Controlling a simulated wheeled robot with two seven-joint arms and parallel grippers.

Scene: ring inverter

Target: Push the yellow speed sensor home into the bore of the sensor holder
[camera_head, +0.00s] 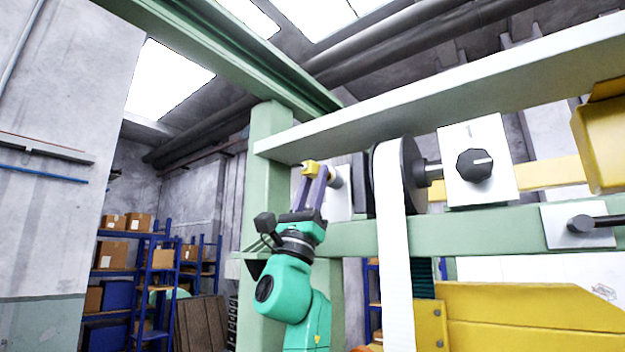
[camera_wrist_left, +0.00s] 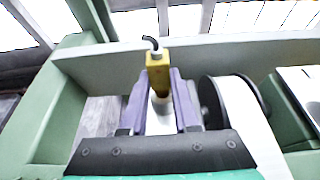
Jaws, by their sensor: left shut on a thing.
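The yellow speed sensor (camera_head: 311,167) is a small yellow block at the tips of my left gripper (camera_head: 316,176). In the left wrist view the sensor (camera_wrist_left: 158,72) stands between the two purple fingers, with a black cable curving from its top. My left gripper is shut on it. A grey cylindrical part (camera_head: 336,176), probably the sensor holder, sits just right of the fingers on a pale plate. I cannot see its bore, nor tell how far the sensor is in it. My right gripper is not in view.
A belt pulley (camera_head: 413,175) with a white belt (camera_head: 393,240) stands close to the right of the fingers. A pale beam (camera_head: 450,92) runs above, and a green beam (camera_head: 470,229) runs below. A green post (camera_head: 268,190) stands to the left. Shelves with boxes (camera_head: 112,255) are far behind.

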